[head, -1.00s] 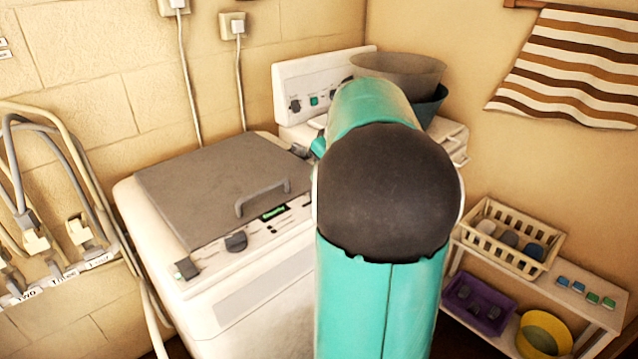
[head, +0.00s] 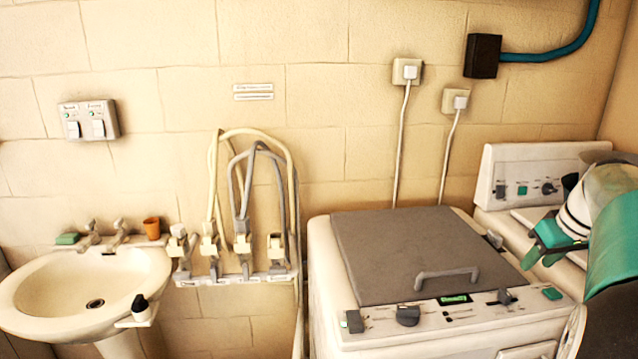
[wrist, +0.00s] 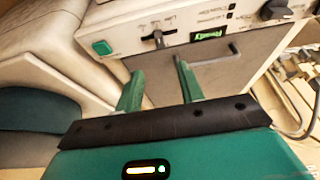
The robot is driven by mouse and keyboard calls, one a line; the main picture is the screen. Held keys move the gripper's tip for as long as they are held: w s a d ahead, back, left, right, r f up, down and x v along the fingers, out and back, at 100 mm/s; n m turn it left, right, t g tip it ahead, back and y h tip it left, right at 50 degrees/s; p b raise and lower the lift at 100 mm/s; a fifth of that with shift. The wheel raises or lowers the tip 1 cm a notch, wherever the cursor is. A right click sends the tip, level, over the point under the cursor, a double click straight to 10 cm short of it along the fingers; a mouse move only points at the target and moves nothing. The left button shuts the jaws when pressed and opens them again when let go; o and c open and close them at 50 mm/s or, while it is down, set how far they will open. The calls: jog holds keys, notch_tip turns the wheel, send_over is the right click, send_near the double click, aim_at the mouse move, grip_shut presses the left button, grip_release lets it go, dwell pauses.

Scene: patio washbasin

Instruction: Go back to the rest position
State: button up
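My gripper (head: 537,258) is at the right of the head view, in front of the right-hand machine. In the wrist view, the two green fingers of my gripper (wrist: 159,69) stand apart with nothing between them. The gripper is open and empty. My teal arm runs off the right edge of the head view. The washing machine (head: 440,328) with a grey lid (head: 420,250) stands to the left of the gripper, and its control panel also shows upside down beyond the fingers in the wrist view (wrist: 230,28).
A washbasin (head: 60,290) with taps, a green soap (head: 68,239) and an orange cup (head: 152,228) is at the left. Hoses (head: 285,175) hang on the wall above a labelled rail. A second machine (head: 500,215) stands at the right, partly behind my arm.

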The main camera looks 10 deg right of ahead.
jog(key=w+a, duration=0.2)
jog(key=a, duration=1.3)
jog(key=s+a+f, duration=0.2)
jog(key=s+a, duration=0.1)
jog(key=a, duration=0.5)
jog(key=s+a+f, duration=0.2)
jog(key=s+a, duration=0.2)
jog(key=a, duration=0.4)
jog(key=s+a+f+n+t, duration=0.1)
jog(key=s+a+f, duration=0.2)
jog(key=a, duration=0.5)
jog(key=shift+s+a, duration=0.15)
jog(key=shift+s, duration=0.6)
